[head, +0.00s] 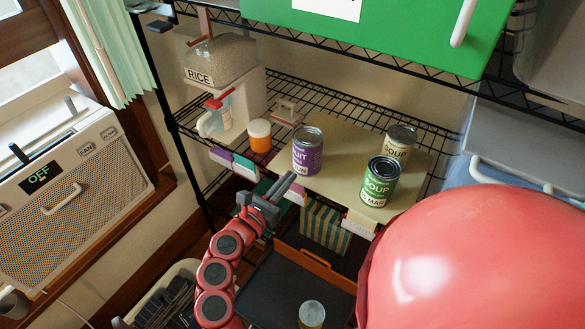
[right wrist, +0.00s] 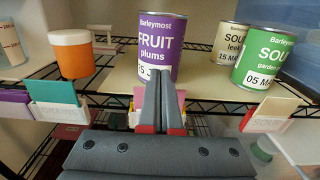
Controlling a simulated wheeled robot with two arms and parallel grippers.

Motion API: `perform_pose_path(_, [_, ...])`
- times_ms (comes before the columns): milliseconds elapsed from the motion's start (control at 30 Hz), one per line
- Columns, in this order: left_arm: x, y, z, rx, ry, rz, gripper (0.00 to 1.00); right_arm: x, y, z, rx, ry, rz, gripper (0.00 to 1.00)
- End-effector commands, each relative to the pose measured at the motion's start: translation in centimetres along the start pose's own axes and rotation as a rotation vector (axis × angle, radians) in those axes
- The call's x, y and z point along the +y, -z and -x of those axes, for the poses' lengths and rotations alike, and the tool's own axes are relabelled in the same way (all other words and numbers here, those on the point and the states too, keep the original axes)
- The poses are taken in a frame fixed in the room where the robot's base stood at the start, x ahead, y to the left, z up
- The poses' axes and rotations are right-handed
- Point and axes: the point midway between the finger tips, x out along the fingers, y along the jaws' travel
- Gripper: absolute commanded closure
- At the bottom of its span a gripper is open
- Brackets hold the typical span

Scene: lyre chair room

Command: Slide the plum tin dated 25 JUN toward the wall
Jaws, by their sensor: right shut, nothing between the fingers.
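The plum tin (head: 307,157) is purple and white with a metal lid. It stands upright on a beige board on the wire shelf. In the right wrist view the tin (right wrist: 161,35) reads "Barleymost FRUIT plums", and my fingers partly cover its date; "5 J" shows there and "UN" in the head view. My right gripper (head: 288,181) is shut and empty, its fingertips at the lower front of the tin. The fingers (right wrist: 162,85) overlap the tin's base in the right wrist view; I cannot tell whether they touch it. My left gripper is not in view.
A green soup tin (head: 380,182) and a cream soup tin (head: 398,145) stand right of the plum tin. An orange jar (head: 260,137) with a white lid stands left. The beige board (head: 345,140) looks bare behind the plum tin. A green box (head: 400,25) is above.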

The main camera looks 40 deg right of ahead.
Motion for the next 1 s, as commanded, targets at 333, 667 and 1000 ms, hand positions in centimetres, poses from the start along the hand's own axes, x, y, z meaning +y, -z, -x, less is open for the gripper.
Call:
perform_pose_path(333, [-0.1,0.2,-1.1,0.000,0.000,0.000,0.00,0.0,0.0,-3.0,0.001,0.001,-0.001,1.00])
perform_pose_path(667, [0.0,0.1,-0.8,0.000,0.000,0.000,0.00,0.0,0.1,-3.1,0.001,0.000,-0.001,1.00])
perform_pose_path(1000, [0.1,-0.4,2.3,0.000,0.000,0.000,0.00,0.1,0.2,-6.4,0.000,-0.001,-0.002,1.00])
